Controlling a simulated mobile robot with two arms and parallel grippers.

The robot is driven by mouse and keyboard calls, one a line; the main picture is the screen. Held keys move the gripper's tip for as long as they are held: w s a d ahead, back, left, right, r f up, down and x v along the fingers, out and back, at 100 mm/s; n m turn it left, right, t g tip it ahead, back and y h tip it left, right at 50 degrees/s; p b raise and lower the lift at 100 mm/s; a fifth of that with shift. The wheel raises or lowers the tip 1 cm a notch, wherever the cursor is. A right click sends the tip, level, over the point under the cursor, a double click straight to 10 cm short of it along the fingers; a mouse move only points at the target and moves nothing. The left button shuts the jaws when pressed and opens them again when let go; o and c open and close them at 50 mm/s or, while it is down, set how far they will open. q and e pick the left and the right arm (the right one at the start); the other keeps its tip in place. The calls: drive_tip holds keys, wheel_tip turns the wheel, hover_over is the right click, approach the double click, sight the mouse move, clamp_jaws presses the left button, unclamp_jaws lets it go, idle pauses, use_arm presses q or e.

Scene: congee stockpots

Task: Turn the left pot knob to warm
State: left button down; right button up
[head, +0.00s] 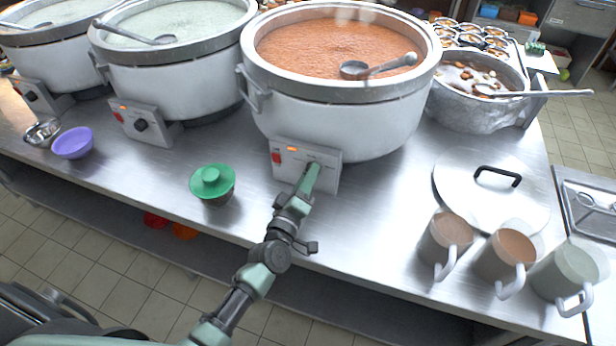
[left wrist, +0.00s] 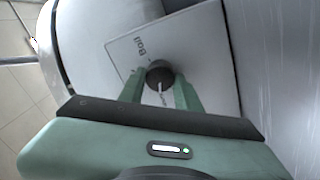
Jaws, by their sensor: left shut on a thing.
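Three white stockpots with control boxes stand in a row: a pale-filled one at the far left (head: 55,65), a pale-filled one beside it (head: 180,75), and an orange-filled one (head: 330,125) nearest my arm. My left gripper (head: 312,172) is at the control panel (head: 284,160) of the orange-filled pot and hides its knob in the head view. In the left wrist view, my left gripper (left wrist: 160,88) is shut on the black knob (left wrist: 159,74), one finger on each side. "Boil" shows on the panel; other lettering is partly hidden. My right gripper is out of view.
Three mugs (head: 447,238) and a lid with a black handle (head: 480,200) are at right.

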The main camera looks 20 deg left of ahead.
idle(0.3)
use_arm(q)
drive_tip(key=c, duration=1)
unclamp_jaws()
drive_tip(key=shift+s, duration=0.1)
drive_tip(key=s, duration=0.5)
drive_tip(key=s+b, duration=0.1)
drive_tip(key=s, duration=0.1)
drive_tip(key=shift+s+a+f, duration=0.15)
drive_tip(key=shift+s+a, duration=0.1)
drive_tip(key=shift+s, duration=0.1)
drive_tip(key=shift+f, duration=0.1)
